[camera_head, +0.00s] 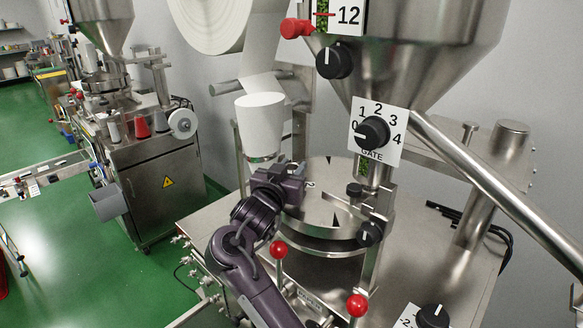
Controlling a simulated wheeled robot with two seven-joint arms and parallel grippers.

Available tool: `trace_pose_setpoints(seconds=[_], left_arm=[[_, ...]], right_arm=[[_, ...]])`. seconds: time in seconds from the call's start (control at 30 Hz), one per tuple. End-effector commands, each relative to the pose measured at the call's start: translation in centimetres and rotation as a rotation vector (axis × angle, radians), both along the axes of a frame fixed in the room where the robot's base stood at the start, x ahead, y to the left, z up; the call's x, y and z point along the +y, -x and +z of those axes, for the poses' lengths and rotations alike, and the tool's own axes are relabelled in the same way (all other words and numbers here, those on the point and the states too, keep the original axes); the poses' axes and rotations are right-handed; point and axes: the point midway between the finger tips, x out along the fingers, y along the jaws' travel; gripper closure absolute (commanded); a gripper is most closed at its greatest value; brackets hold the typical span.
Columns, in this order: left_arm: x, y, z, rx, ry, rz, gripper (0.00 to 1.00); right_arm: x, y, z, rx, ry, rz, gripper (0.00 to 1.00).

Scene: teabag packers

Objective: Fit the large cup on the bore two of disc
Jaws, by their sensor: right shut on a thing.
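The steel disc (325,208) lies flat on the machine in the middle of the head view. A small mark that looks like a 2 (310,185) shows at its far left edge. My right gripper (297,178) is over the disc's left edge, next to that mark. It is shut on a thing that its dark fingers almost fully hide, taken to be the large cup. I cannot tell whether that thing touches the disc or sits in a bore. The bore itself is hidden. My left gripper is out of view.
A white film tube (260,122) stands just behind my gripper. A steel post with a black knob (370,234) rises at the disc's right. Red-balled levers (278,249) stand near my forearm. The hopper (425,60) and a slanting pipe (490,185) are above right.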

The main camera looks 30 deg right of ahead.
Motion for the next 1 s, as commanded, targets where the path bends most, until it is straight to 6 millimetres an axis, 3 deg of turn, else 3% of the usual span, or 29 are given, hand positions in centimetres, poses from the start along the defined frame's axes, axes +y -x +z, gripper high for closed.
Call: trace_pose_setpoints(seconds=[0.93, 0.97, 1.0], left_arm=[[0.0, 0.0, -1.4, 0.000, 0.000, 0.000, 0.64], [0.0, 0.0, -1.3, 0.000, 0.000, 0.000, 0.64], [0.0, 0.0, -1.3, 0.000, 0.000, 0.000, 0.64]], right_arm=[[0.0, 0.0, -2.4, 0.000, 0.000, -0.001, 1.00], [0.0, 0.0, -2.4, 0.000, 0.000, -0.001, 0.66], [0.0, 0.0, -2.4, 0.000, 0.000, -0.001, 0.61]])
